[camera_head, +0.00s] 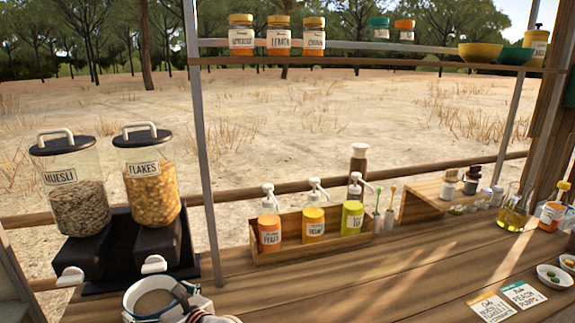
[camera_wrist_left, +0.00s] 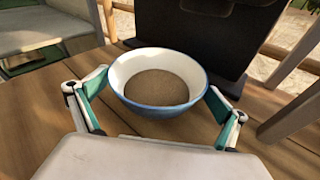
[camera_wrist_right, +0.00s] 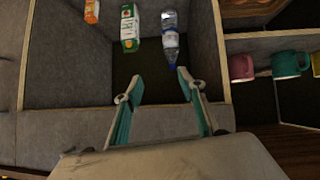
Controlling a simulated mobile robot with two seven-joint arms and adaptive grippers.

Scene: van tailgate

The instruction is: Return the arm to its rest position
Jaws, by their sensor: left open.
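My left gripper (camera_head: 178,302) is at the lower left of the head view. In the left wrist view, my left gripper (camera_wrist_left: 158,86) is open, with one finger on each side of a white and blue bowl (camera_wrist_left: 157,107). The bowl (camera_head: 138,291) stands upright on the wooden counter and holds something brown. I cannot tell whether the fingers touch it. My right gripper (camera_wrist_right: 158,86) shows only in the right wrist view. Its fingers are apart with nothing between them, over a grey compartment.
The muesli dispenser (camera_head: 78,200) and flakes dispenser (camera_head: 152,190) stand behind the bowl. A metal post (camera_head: 204,150) rises to their right. A wooden rack of pump bottles (camera_head: 312,243) stands mid-counter. A water bottle (camera_wrist_right: 170,42) and a carton (camera_wrist_right: 129,28) lie beyond my right gripper.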

